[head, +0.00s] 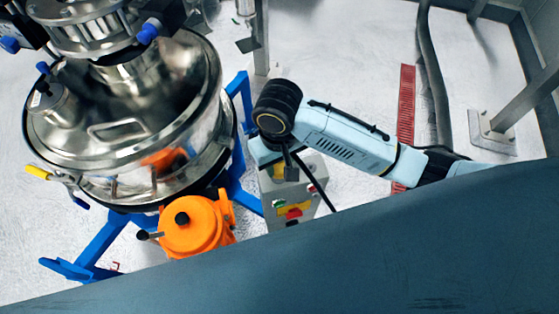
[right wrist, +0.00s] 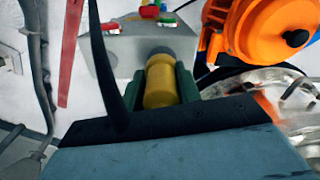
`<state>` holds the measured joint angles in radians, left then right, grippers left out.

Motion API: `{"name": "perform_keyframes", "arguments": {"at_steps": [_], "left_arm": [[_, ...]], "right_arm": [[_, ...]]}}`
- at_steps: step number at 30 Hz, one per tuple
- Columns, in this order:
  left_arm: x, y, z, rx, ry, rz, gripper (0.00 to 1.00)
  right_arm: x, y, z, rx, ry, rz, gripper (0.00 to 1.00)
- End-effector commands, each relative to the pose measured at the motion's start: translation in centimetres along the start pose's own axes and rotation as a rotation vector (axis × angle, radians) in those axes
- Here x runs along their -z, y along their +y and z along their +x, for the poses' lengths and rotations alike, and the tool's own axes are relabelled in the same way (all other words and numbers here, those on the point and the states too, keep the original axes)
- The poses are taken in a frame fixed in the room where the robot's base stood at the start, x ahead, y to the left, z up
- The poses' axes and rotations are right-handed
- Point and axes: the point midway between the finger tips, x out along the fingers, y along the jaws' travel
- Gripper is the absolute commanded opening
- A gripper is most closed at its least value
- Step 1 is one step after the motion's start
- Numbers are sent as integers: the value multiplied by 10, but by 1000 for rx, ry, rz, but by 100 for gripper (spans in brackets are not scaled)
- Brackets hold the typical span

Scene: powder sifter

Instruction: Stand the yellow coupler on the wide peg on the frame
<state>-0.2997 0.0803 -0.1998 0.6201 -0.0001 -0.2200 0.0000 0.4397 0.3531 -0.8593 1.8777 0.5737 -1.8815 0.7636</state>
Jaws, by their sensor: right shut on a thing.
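The yellow coupler (right wrist: 160,88) shows in the right wrist view, upright in the picture between the two dark green fingers of my right gripper (right wrist: 161,70). The fingers press on it from both sides. In the head view my right gripper (head: 287,172) is beside the control box, mostly hidden under my wrist; a small yellow patch there looks like the coupler (head: 278,173). The blue frame (head: 243,188) stands under the steel sifter, left of my right gripper. I cannot make out the wide peg in either view. My left gripper is not in view.
The steel sifter vessel (head: 110,150) fills the left of the head view. An orange motor (head: 195,225) sits at its lower front. A grey control box (head: 310,205) with coloured buttons stands close by my right gripper. A red floor grate (head: 405,110) lies to the right.

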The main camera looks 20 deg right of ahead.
Motion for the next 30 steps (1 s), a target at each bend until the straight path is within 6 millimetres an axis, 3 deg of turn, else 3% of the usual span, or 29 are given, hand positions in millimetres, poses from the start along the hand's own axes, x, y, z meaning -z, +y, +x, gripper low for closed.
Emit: {"name": "perform_keyframes", "arguments": {"at_steps": [30], "left_arm": [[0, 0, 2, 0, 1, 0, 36]], "right_arm": [[0, 0, 13, 1, -1, -1, 0]]}}
